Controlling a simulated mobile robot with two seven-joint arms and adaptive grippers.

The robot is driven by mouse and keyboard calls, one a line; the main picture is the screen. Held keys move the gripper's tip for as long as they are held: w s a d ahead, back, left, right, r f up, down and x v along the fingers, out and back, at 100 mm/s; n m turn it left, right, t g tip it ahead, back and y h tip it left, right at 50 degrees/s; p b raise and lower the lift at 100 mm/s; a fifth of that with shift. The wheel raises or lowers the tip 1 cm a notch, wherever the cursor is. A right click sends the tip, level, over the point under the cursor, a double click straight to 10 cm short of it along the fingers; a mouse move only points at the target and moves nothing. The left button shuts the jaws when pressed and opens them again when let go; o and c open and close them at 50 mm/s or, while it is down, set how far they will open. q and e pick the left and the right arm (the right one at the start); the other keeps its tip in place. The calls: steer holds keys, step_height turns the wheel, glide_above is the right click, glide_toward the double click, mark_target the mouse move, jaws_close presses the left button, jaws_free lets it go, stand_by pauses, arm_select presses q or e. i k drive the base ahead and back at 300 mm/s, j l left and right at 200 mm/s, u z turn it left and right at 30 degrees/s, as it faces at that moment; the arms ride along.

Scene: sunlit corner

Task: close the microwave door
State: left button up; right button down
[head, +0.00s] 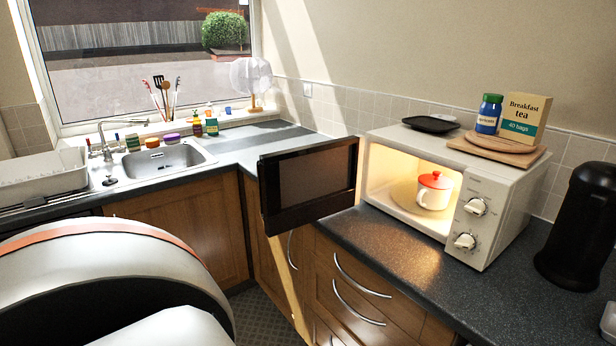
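The white microwave (510,205) stands on the dark counter at the right, its lit inside showing. Its dark door (308,183) stands wide open, swung out to the left past the counter's front edge. A white mug with a red lid (434,190) sits inside the microwave. Two dials are on its front panel at the right. A large rounded white and grey part of my own body with an orange band fills the lower left. Neither of my grippers is visible.
On the microwave lie a dark dish (430,124) and a wooden board (497,147) with a blue jar (488,114) and a tea box (525,117). A black canister (580,228) stands at the right. The counter (385,240) before the microwave is clear. A sink (165,160) is at the left.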

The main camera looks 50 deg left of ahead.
mark_target(299, 187)
steer(key=j+z, duration=0.1)
steer(key=j, duration=1.1)
steer(key=j+z, duration=0.15)
steer(key=j, duration=0.45)
steer(key=k+j, duration=0.1)
steer(key=j, duration=0.5)
steer(key=j+z, duration=0.15)
steer(key=j, duration=0.45)
steer(key=k+j+z, duration=0.1)
steer(key=j, duration=0.5)
steer(key=k+j, duration=0.15)
steer(key=j, duration=0.4)
steer(key=i+l, duration=0.1)
steer(key=l, duration=0.35)
steer(key=i+l, duration=0.1)
steer(key=l, duration=0.35)
